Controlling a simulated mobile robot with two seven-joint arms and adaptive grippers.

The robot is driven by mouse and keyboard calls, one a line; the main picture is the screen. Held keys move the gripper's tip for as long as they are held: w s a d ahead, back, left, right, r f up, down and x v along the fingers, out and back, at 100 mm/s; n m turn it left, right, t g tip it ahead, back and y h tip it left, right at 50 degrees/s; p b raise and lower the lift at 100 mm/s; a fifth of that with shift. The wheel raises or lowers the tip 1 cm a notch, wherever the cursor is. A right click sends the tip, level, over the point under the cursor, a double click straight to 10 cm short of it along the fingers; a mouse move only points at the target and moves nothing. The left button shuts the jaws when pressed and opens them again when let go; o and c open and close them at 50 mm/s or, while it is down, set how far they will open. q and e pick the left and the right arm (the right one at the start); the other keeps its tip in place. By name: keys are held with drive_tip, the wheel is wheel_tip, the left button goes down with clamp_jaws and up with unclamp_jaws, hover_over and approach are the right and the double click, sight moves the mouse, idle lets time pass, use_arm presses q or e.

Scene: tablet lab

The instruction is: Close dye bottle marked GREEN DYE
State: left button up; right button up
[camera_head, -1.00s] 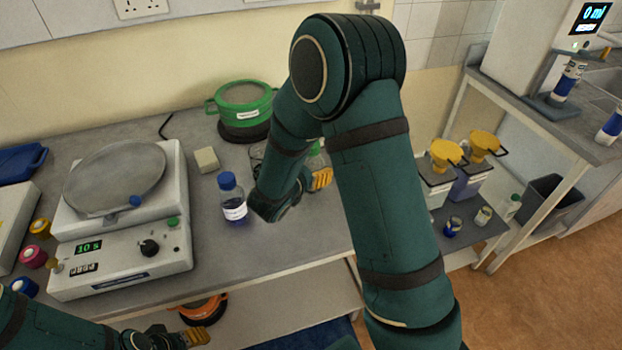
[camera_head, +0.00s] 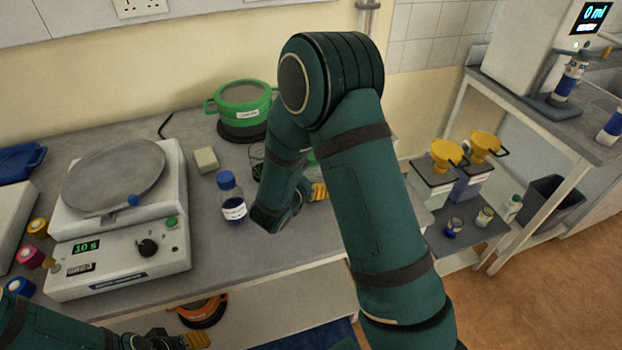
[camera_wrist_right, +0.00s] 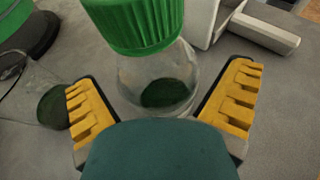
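In the right wrist view a clear glass bottle (camera_wrist_right: 158,82) with a green ribbed cap (camera_wrist_right: 135,22) and dark green liquid at its bottom stands between the fingers of my right gripper (camera_wrist_right: 162,100). The cap sits over the neck; how tight it is cannot be told. No label shows on it. The right gripper is open, with gaps between both yellow fingers and the glass. In the head view my right gripper (camera_head: 318,192) is over the bench, and my arm hides most of the bottle. My left gripper (camera_head: 192,341) is at the bottom left, mostly cut off.
A blue-capped bottle (camera_head: 231,200) stands left of my right gripper. A shaker (camera_head: 122,245) is at the left, and a green lidded pot (camera_head: 243,102) at the back. Bare bench shows in front of the blue-capped bottle.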

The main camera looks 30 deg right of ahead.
drive_tip(key=shift+r, duration=0.1)
drive_tip(key=shift+a+r, duration=0.1)
drive_tip(key=shift+r, duration=0.05)
drive_tip(key=p+v, duration=0.1)
drive_tip(key=v, duration=1)
drive_tip(key=shift+s+a, duration=0.25)
drive_tip(key=shift+a, duration=0.05)
